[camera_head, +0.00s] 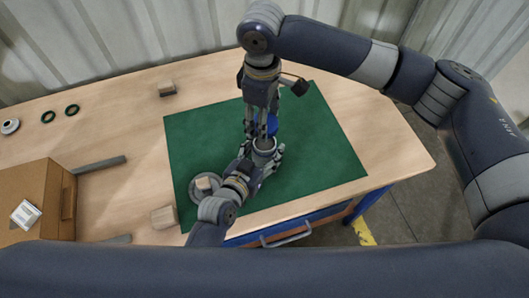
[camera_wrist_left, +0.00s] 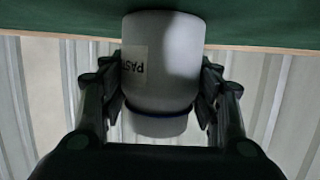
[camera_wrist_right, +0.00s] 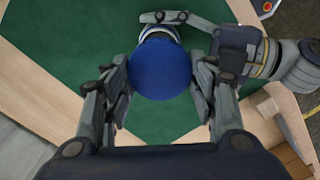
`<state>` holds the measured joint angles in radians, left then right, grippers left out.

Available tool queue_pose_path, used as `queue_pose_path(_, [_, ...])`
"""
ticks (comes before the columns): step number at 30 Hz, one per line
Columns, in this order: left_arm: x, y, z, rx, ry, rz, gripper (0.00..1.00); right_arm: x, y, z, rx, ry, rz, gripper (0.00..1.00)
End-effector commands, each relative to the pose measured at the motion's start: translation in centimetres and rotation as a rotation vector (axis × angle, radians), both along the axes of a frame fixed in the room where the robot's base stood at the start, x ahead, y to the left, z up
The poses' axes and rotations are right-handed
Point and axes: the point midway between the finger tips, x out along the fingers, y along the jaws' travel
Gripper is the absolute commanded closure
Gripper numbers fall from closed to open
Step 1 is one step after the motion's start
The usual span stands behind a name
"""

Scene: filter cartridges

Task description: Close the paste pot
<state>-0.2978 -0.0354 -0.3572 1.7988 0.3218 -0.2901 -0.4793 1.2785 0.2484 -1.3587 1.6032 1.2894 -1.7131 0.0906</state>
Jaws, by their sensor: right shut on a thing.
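The white paste pot (camera_wrist_left: 165,60) stands on the green mat, and its label shows upside down in the left wrist view. My left gripper (camera_head: 264,158) has its fingers on both sides of the pot, and they appear to touch it; they also show in the left wrist view (camera_wrist_left: 160,105). My right gripper (camera_wrist_right: 158,95) points down from above and is shut on the round blue lid (camera_wrist_right: 158,70). In the head view the lid (camera_head: 272,125) is over the pot's open top (camera_head: 264,145) and appears apart from it. The lid hides most of the pot in the right wrist view.
On the green mat (camera_head: 320,150) a round grey dish (camera_head: 196,196) holds a wooden block, left of my left gripper. More wooden blocks (camera_head: 165,88), dark rings (camera_head: 72,110), grey bars (camera_head: 98,165) and a cardboard box (camera_head: 65,200) are further left. The mat's right side is clear.

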Motion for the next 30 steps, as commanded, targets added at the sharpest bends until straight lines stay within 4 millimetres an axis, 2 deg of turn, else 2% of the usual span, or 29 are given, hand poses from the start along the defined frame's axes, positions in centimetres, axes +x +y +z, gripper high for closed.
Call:
queue_pose_path(1, [0.0,0.0,0.0,0.0,0.001,0.0,0.76,0.0,0.0,0.0,0.0,0.0,0.0,0.62])
queue_pose_path(3, [0.0,0.0,0.0,0.0,0.001,0.0,0.86,0.0,0.0,0.0,0.0,0.0,0.0,0.62])
queue_pose_path(8, [0.0,0.0,0.0,0.0,0.001,0.0,0.86,0.0,0.0,-0.7,-0.001,0.003,0.0,0.62])
queue_pose_path(15, [0.0,0.1,0.0,0.001,0.0,0.0,0.86,-0.1,0.0,-4.2,-0.001,0.004,-0.002,0.62])
queue_pose_path(18, [0.0,0.1,0.0,0.001,0.0,0.0,0.86,0.0,0.0,-5.0,0.0,0.001,0.0,0.62])
queue_pose_path(30, [0.0,0.1,-0.1,0.002,0.001,0.001,0.86,0.0,0.0,-5.0,0.0,0.0,0.0,0.62])
